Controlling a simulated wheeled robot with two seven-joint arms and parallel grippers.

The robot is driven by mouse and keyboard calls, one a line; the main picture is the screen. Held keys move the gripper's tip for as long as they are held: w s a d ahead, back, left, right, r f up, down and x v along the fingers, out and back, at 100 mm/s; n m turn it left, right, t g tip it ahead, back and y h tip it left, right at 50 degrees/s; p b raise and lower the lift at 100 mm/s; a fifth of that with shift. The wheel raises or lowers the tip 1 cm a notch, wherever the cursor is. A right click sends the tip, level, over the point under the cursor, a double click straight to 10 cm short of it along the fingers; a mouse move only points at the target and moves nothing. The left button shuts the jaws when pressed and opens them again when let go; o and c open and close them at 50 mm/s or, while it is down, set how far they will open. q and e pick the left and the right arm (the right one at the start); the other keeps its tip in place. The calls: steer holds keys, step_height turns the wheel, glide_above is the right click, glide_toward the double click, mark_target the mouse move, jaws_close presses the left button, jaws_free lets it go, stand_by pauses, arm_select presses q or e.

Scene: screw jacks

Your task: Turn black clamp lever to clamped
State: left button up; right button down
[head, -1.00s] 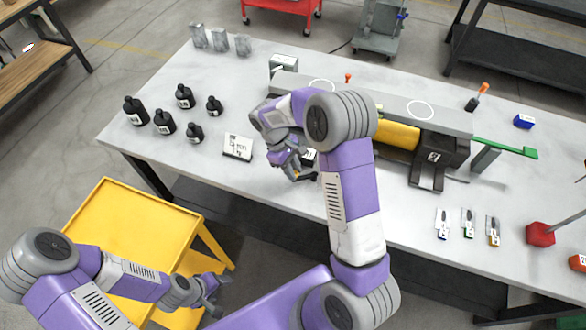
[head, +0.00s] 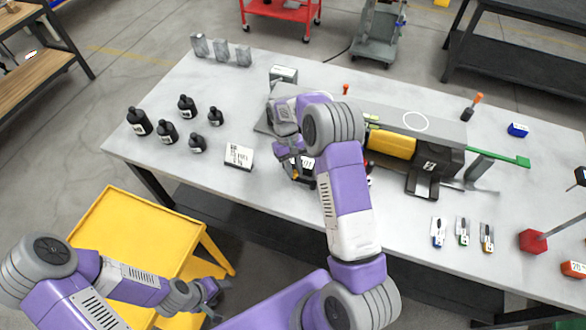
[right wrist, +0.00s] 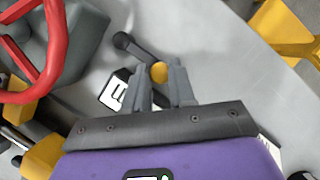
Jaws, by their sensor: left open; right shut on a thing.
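The black clamp lever (right wrist: 136,48) shows in the right wrist view as a dark bar with a round knob, running toward a yellow round part (right wrist: 159,72) near my fingertips. My right gripper (right wrist: 162,82) is shut on it; the exact contact is hard to see. In the head view my right gripper (head: 292,153) is at the near left part of the jack fixture (head: 440,137), and my arm hides the lever there. My left gripper (head: 214,292) is open and empty beside the yellow cart, away from the table.
Several black bottles (head: 167,132) and a white sign (head: 239,155) stand left on the grey table (head: 225,95). A yellow cart (head: 135,228) stands at the near left.

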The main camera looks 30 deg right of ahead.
steer(key=shift+w+d, duration=0.1)
stand_by(0.4)
steer(key=c, duration=0.9)
jaws_free()
steer(key=shift+c, duration=0.2)
steer(key=p+v, duration=0.1)
steer(key=v, duration=0.6)
steer(key=shift+r, duration=0.3)
steer(key=shift+w+r, duration=0.1)
